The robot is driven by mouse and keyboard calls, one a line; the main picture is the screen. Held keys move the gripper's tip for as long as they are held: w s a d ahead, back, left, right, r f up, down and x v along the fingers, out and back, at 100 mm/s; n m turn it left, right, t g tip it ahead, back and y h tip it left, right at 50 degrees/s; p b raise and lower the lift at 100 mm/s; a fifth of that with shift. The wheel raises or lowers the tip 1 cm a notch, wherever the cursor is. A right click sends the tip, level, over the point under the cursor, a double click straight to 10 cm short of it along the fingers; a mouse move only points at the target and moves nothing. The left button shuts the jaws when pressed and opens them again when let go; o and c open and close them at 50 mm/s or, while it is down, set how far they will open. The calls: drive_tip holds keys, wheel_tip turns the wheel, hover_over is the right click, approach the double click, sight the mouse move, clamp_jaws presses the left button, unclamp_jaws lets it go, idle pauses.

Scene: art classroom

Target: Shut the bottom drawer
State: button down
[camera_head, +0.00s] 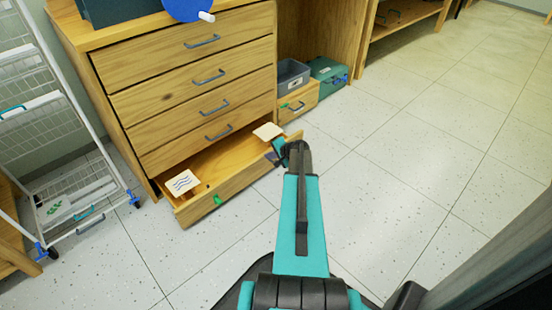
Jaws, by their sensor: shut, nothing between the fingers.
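The bottom drawer (238,181) of the wooden chest (180,75) stands pulled out, the lowest of its several drawers. Its front has a small green part (217,200) left of the middle. A white card with wavy dark lines (182,182) lies at the drawer's left end, and a cream square piece (268,131) shows at its right end. My gripper (277,154) is shut and empty at the right end of the drawer. My arm hides part of that end, so I cannot tell whether the gripper touches it.
The drawers above are shut, with grey handles. A white wire rack on wheels (70,165) stands at the left. A grey bin (292,76) sits on a small wooden box (300,102), beside a teal case (328,75). The tiled floor (400,170) at the right is clear.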

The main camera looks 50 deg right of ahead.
drive_tip(key=w+d+p, duration=0.2)
drive_tip(key=w+p, duration=0.3)
drive_tip(key=w, duration=1.3)
drive_tip(key=shift+w+d, duration=0.15)
drive_tip(key=shift+d, duration=0.15)
drive_tip(key=shift+a, duration=0.1)
drive_tip(key=s+f+p+v, duration=0.1)
drive_tip(key=f+p+v, duration=0.1)
drive_tip(key=v, duration=1.1)
drive_tip(key=shift+s, duration=0.4)
drive_tip(key=shift+a, duration=0.1)
